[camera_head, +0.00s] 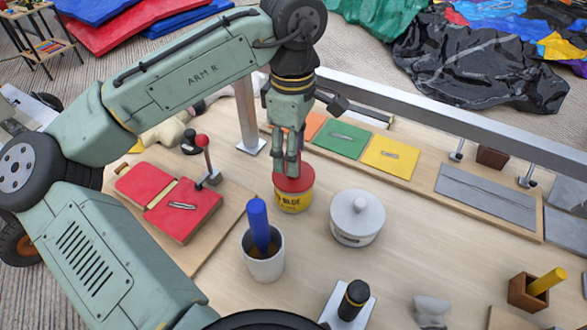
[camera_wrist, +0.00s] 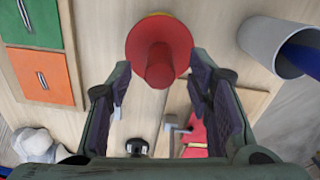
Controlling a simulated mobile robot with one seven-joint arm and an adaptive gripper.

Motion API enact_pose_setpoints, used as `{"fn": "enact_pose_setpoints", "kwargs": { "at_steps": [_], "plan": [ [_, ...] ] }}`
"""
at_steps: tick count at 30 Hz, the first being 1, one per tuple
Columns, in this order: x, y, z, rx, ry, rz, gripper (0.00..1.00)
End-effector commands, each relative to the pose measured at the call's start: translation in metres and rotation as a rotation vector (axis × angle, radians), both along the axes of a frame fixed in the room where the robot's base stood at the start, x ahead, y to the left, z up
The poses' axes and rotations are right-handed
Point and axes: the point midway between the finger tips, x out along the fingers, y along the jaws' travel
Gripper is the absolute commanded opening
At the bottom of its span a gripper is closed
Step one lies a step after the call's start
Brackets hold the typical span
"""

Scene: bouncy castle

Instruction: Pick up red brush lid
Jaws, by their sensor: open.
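The red brush lid (camera_head: 296,183) sits on top of a yellow can (camera_head: 293,202) near the middle of the bench. In the wrist view the lid (camera_wrist: 175,32) is a red disc with a red cylindrical handle (camera_wrist: 159,66) standing up from it. My gripper (camera_head: 287,166) is above the lid, pointing down. In the wrist view the fingers of my gripper (camera_wrist: 161,77) are open, one on each side of the handle, with gaps visible. In the head view the fingers hide the handle.
A white cup (camera_head: 264,258) with a blue handle stands in front of the can. A grey lidded pot (camera_head: 357,220) is to its right. A red pad (camera_head: 176,207) and red-knobbed lever (camera_head: 206,160) are at left. A metal rail (camera_head: 430,115) runs behind.

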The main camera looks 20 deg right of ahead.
Motion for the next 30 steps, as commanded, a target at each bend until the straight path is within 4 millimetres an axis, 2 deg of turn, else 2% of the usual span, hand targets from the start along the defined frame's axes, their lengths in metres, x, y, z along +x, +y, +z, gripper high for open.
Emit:
{"fn": "enact_pose_setpoints", "kwargs": {
  "at_steps": [6,14,30],
  "plan": [
    [-0.001,0.000,-0.027,0.000,0.001,0.000,0.46],
    [-0.001,-0.001,-0.031,-0.001,0.000,0.000,0.46],
    [-0.001,-0.001,-0.031,-0.001,0.000,0.000,0.11]
  ]
}}
